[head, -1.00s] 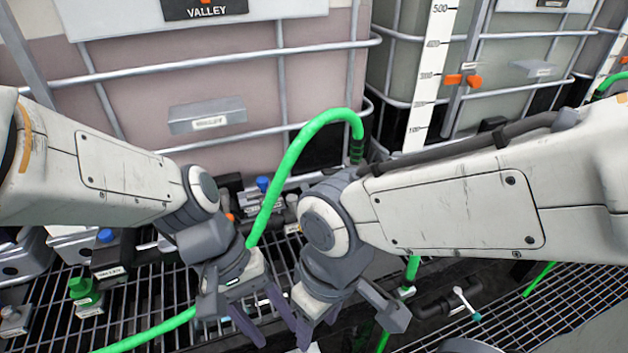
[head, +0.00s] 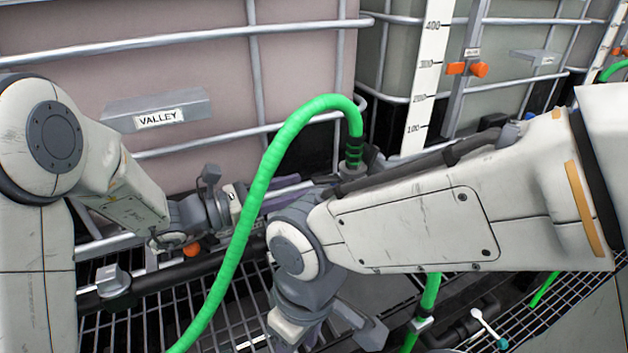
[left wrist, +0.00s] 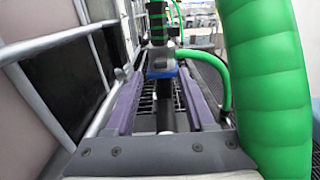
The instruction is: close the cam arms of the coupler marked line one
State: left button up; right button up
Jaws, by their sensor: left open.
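A hose end with a dark ribbed collar (head: 354,150) stands upright at the end of the green hose, with a grey fitting below it partly behind my right arm. No line one mark is readable, and I cannot make out its cam arms. In the left wrist view a dark upright coupler (left wrist: 158,25) with a grey and blue lower part stands ahead, between the finger lines. My left gripper (head: 287,184) is open, its purple fingers pointing right towards the fitting, partly behind the hose. Its fingers (left wrist: 155,100) are apart and empty. My right gripper's fingers are hidden or cut off at the bottom.
The green hose (head: 255,190) arches in front of my left gripper and fills the right of the wrist view (left wrist: 265,80). A caged tank labelled VALLEY (head: 160,117) stands behind. A white-handled valve (head: 488,328) sits at lower right above grating.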

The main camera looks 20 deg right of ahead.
aim_at(313, 183)
pick_arm(q)
jog(key=d, duration=0.5)
jog(key=shift+w, duration=0.4)
grip_shut()
